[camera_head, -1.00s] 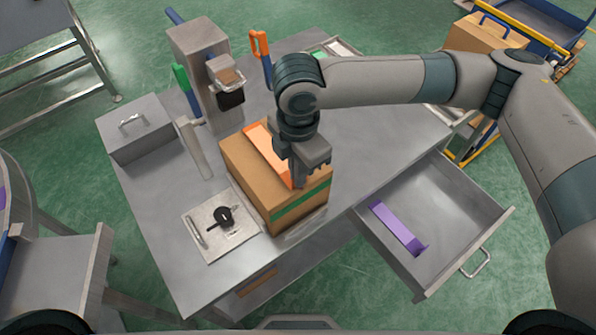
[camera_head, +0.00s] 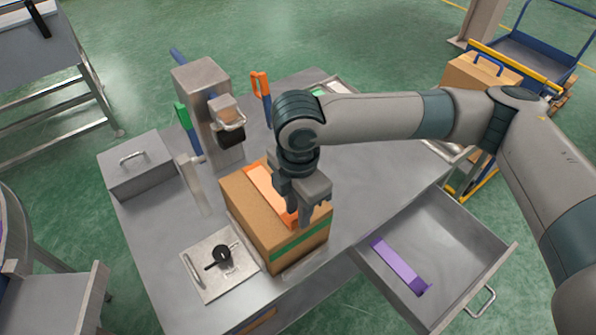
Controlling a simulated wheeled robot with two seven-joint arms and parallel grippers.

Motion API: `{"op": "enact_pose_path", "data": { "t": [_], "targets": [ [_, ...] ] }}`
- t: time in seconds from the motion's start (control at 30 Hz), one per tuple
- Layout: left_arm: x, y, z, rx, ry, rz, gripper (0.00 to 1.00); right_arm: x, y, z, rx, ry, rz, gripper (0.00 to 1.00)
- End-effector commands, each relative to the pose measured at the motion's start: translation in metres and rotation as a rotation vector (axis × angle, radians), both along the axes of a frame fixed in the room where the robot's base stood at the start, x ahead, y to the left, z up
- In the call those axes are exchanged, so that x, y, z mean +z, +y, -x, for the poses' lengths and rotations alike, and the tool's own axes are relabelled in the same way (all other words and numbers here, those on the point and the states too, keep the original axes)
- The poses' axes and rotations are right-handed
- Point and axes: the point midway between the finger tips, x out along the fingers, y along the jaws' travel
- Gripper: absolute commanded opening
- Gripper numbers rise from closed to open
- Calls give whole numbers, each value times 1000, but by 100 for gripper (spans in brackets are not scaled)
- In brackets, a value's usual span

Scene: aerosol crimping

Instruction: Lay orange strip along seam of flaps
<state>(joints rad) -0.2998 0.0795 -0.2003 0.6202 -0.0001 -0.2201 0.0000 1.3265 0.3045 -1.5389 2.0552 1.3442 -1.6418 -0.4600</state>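The orange strip (camera_head: 265,186) lies flat on top of the cardboard box (camera_head: 243,202), running lengthwise along the middle of its top. The flap seam itself is not visible beneath it. My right gripper (camera_head: 314,213) points down over the near right end of the box top, beside the strip's near end. Its fingertips look apart, with nothing clearly between them. The gripper hides part of the strip's near end and the box's right side of the top. My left gripper is out of view.
An open drawer (camera_head: 455,233) holding a purple strip (camera_head: 400,268) juts out at the right. A grey lidded box (camera_head: 142,178) and a plate with a black part (camera_head: 207,280) are at left.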

Motion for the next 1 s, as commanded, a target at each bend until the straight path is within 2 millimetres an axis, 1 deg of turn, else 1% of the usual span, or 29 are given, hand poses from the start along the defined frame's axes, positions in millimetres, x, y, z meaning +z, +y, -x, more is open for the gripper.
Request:
{"op": "enact_pose_path", "data": {
  "t": [0.17,0.27,0.7,0.9,1.0],
  "targets": [
    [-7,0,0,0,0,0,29,22,0,0,2,-4,-2,25],
    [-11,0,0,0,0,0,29,40,1,-1,1,-4,-3,25],
    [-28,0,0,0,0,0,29,127,0,0,0,-4,-2,25],
    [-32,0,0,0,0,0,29,154,0,0,0,-2,-1,25],
    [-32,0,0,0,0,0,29,160,0,0,0,-1,0,25]
  ]
}}
